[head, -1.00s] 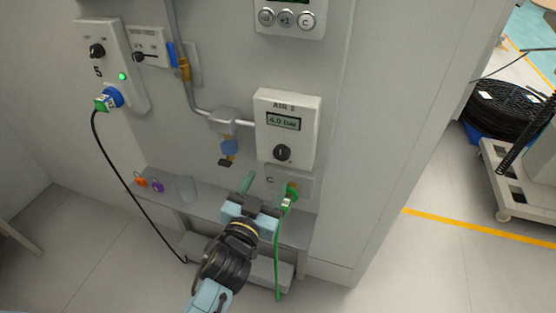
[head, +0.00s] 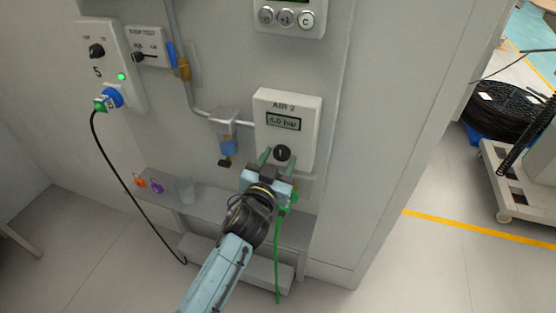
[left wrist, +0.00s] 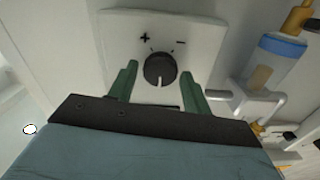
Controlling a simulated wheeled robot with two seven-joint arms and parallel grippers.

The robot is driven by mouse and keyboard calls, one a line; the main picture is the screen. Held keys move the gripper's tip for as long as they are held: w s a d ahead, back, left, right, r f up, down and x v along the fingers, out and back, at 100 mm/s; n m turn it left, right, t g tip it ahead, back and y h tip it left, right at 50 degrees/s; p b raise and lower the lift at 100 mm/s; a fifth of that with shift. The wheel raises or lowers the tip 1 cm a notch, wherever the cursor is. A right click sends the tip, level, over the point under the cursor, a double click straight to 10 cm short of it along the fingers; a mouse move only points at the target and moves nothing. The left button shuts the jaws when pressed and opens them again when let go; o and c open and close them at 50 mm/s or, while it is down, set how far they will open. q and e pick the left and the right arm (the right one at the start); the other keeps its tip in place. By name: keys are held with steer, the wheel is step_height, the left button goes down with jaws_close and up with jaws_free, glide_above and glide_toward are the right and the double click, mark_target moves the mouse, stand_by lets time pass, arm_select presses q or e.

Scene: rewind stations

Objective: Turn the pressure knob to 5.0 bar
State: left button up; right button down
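The pressure knob (head: 282,153) is a round black dial on the white AIR 2 box (head: 307,108). The display (head: 283,121) above it is blurred and seems to read 4.0 bar. In the left wrist view the knob (left wrist: 160,69) lies between plus and minus marks, its white pointer line toward the picture bottom. My left gripper (head: 278,160) is open, with its green fingers just below the knob and to either side. In the left wrist view the fingers (left wrist: 158,82) stand apart with the knob beyond and between their tips, not visibly touching. My right gripper is not in view.
A green plug and hose (head: 279,250) hang below the box, partly behind my gripper. A pipe with a blue filter (head: 228,147) is to the left. A button panel (head: 289,20) is above.

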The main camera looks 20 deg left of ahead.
arm_select(q)
steer(key=c, duration=0.7)
steer(key=shift+m, duration=0.3)
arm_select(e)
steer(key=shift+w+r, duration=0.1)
arm_select(q)
steer(key=shift+m, duration=0.6)
steer(key=m+p, duration=0.1)
steer(key=m, duration=0.2)
steer(key=shift+m, duration=1.2)
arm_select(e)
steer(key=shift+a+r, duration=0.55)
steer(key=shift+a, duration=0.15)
arm_select(q)
steer(key=o, duration=1)
